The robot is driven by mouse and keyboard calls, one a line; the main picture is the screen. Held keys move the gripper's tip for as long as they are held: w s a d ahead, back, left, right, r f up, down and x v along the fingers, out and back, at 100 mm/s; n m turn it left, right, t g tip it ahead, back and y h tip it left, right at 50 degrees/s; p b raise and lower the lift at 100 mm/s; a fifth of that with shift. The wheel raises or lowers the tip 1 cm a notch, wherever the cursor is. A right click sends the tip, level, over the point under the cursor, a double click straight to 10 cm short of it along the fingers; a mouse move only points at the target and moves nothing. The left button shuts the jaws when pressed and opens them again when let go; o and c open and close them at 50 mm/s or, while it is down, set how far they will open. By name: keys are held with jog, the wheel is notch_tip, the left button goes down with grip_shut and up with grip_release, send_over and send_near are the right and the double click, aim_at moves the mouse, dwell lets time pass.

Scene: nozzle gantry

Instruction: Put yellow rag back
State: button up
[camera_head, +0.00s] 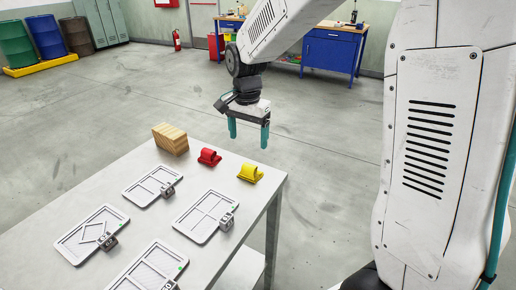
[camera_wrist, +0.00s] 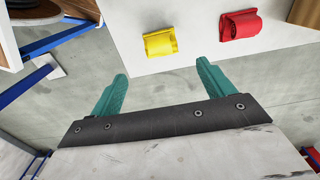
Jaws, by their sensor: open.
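The yellow rag (camera_head: 250,173) lies rolled or folded on the table near its far right corner. It also shows in the wrist view (camera_wrist: 160,43), near the table edge and ahead of the gap between my fingers. The red rag (camera_head: 209,157) lies to its left in the head view and to its right in the wrist view (camera_wrist: 241,25). My gripper (camera_head: 249,132) is open and empty, with teal fingers apart, above the level of the table near its far edge. In the wrist view my gripper (camera_wrist: 161,84) is apart from both rags.
The table (camera_head: 150,165) holds several grey divided trays (camera_head: 205,216) with small tags and a wooden block (camera_head: 170,139) at its far edge. Blue workbenches (camera_head: 330,52), drums (camera_head: 47,37) and a fire extinguisher (camera_head: 177,40) stand far back. The floor beyond the table is clear.

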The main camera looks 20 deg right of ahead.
jog(key=s+d+r+n, duration=0.1)
jog(key=s+r+n, duration=0.25)
jog(key=s, duration=0.45)
jog(key=s+d+r+n, duration=0.1)
jog(key=s+r+n, duration=0.1)
jog(key=s+r, duration=0.4)
jog(key=s+d+f+n+t, duration=0.1)
jog(key=s+n, duration=0.4)
jog(key=s, duration=1.1)
jog(key=shift+f, duration=0.15)
